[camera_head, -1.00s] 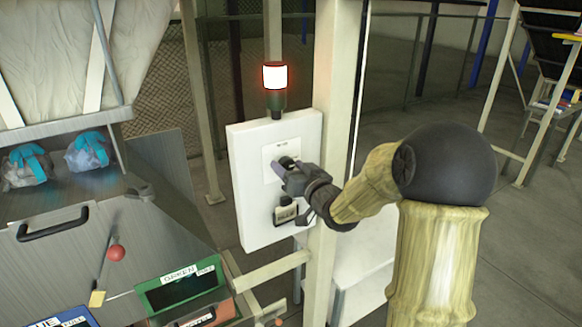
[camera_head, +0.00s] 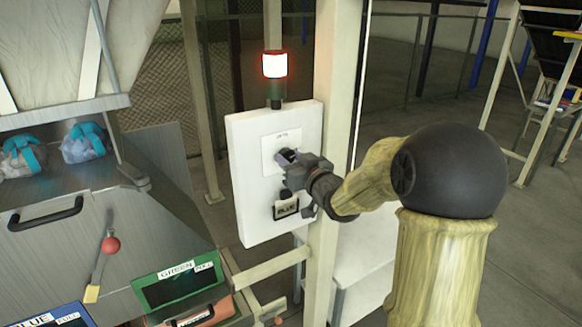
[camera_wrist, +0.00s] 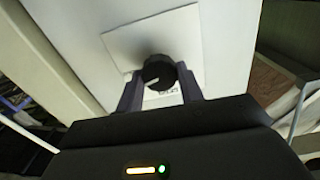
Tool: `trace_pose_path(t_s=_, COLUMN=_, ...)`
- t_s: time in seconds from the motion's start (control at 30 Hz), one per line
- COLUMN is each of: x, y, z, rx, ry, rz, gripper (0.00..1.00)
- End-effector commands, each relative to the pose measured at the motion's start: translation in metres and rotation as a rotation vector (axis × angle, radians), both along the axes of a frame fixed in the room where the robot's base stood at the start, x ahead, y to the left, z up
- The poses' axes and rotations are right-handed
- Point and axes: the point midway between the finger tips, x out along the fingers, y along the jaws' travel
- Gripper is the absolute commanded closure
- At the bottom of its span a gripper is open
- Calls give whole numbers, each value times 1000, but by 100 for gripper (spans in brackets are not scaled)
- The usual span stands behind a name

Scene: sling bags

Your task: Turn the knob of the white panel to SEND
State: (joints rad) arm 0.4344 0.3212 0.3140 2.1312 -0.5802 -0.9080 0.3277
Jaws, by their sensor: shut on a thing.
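The white panel (camera_head: 250,200) is fixed to a pale post and faces me, tilted a little in the picture. My gripper (camera_head: 288,166) is at the upper plate of the panel. In the wrist view the dark round knob (camera_wrist: 158,72) sits between the two fingers of my gripper (camera_wrist: 160,88), which are shut on it. A pale line shows on the knob's face. The label plate (camera_wrist: 125,45) behind the knob carries small print that I cannot read. Where the knob points relative to SEND cannot be told.
A red-and-white lit lamp (camera_head: 275,66) stands above the panel. A second dark fitting with a label (camera_head: 286,208) sits below the knob. At left are a grey machine with a red-ball lever (camera_head: 110,245) and a green bin (camera_head: 180,286). The post (camera_head: 340,100) stands close beside my wrist.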

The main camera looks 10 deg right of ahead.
Motion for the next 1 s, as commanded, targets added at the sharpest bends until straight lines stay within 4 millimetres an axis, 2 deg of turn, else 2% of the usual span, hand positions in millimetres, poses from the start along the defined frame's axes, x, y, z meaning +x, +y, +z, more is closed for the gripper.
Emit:
trace_pose_path(t_s=0.03, x=0, y=1, z=-6, rx=-35, ry=-13, rz=0, gripper=86)
trace_pose_path(t_s=1.0, x=-1, y=2, z=-6, rx=-902, ry=-294, rz=1, gripper=86)
